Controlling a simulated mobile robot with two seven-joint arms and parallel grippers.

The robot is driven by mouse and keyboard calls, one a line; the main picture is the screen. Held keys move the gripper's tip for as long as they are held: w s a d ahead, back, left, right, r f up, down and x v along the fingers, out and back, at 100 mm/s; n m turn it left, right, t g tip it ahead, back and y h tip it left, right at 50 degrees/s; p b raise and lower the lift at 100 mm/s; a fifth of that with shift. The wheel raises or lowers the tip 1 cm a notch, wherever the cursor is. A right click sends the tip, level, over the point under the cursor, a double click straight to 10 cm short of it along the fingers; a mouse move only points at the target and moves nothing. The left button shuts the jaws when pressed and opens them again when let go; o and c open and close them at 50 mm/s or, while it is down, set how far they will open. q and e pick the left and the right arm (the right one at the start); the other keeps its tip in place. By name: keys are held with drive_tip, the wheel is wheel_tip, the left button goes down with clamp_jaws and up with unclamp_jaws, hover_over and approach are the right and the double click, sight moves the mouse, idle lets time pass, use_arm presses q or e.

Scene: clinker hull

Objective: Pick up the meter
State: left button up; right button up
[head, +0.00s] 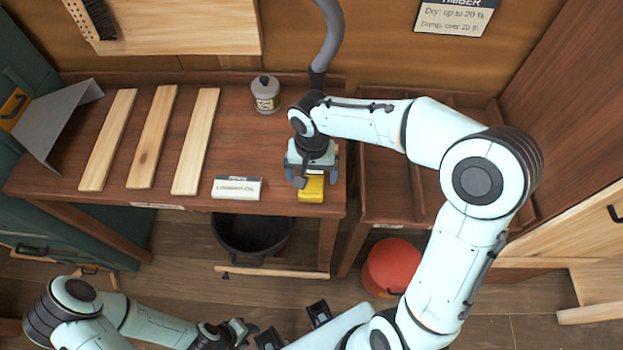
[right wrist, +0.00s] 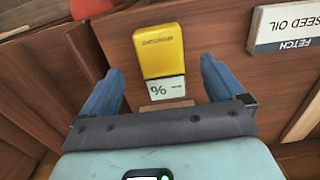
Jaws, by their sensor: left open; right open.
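The meter (head: 311,190) is a small yellow block at the front edge of the brown bench, right of a white card. In the right wrist view the meter (right wrist: 160,48) shows a yellow body and a pale screen with a percent sign. My right gripper (head: 313,178) is over it, pointing down, and partly hides it in the head view. Its blue fingers (right wrist: 158,88) are open, one toward each side of the meter, with gaps between. My left gripper (head: 254,334) is open and empty, low in the head view, away from the bench.
The white label card (head: 236,188) stands close left of the meter. A lidded jar (head: 265,94) is behind, and several pale wood strips (head: 152,138) lie on the left. A black bucket (head: 252,234) is below the bench; a red-orange container (head: 391,267) is on the floor.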

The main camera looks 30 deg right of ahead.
sight(311, 187)
wheel_tip(311, 187, down, 5)
drive_tip(key=shift+s+a+f, duration=0.15)
drive_tip(key=c, duration=1.2)
